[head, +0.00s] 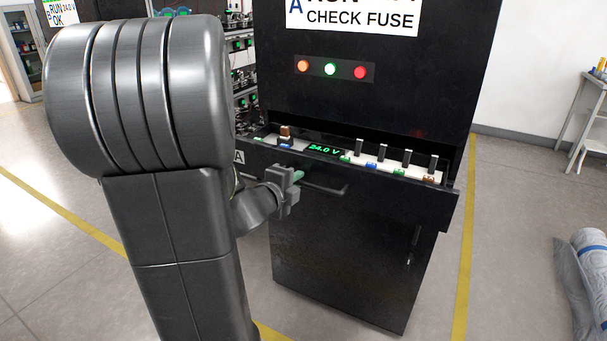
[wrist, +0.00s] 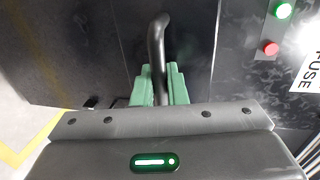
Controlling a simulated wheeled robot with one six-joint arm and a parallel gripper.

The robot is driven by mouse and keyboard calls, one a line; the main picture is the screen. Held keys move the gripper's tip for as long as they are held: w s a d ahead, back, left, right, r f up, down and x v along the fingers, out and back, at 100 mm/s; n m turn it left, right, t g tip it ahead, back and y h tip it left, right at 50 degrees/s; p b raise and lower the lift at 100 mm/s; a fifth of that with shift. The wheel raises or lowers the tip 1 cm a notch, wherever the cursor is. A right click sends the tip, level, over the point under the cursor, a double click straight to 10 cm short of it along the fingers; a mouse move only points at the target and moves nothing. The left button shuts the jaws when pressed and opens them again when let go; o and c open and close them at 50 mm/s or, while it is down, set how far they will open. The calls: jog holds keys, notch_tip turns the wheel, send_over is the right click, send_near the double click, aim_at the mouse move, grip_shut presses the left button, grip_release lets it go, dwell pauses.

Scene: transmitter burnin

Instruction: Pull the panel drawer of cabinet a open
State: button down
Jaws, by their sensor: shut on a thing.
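Cabinet a (head: 340,270) is black, with an "A" label and a "CHECK FUSE" sign at its top. Its panel drawer (head: 400,190) stands out from the cabinet front, and its pale top panel with switches, coloured tags and a green "24.0 V" display (head: 325,150) shows from above. The dark bar handle (head: 330,190) is on the drawer front. My gripper (head: 298,177) is at the handle's left part. In the wrist view, my gripper's green fingers (wrist: 160,88) are shut on the handle (wrist: 157,45), one on each side of it. Part of the drawer's left end is hidden by my arm.
Orange, green and red lamps (head: 331,69) sit on the cabinet above the drawer. A lower door handle (head: 413,245) is at the right. A plastic-wrapped roll (head: 588,265) lies on the floor at the right. A grey stand (head: 590,120) is behind.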

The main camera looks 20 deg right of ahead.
jog(key=shift+f+v, duration=0.2)
jog(key=shift+v, duration=0.75)
jog(key=shift+f+v, duration=0.2)
jog(key=shift+v, duration=0.7)
jog(key=shift+s, duration=0.1)
jog(key=c, duration=1.6)
grip_release()
jog(key=shift+o, duration=0.2)
jog(key=shift+a, duration=0.1)
jog(key=p+v, duration=0.2)
jog(key=v, duration=1.1)
jog(key=shift+s+a, duration=0.2)
jog(key=shift+s, duration=0.1)
jog(key=b+x, duration=0.2)
jog(key=x, duration=1.1)
jog(key=shift+w+d, duration=0.25)
jog(key=shift+w, duration=0.05)
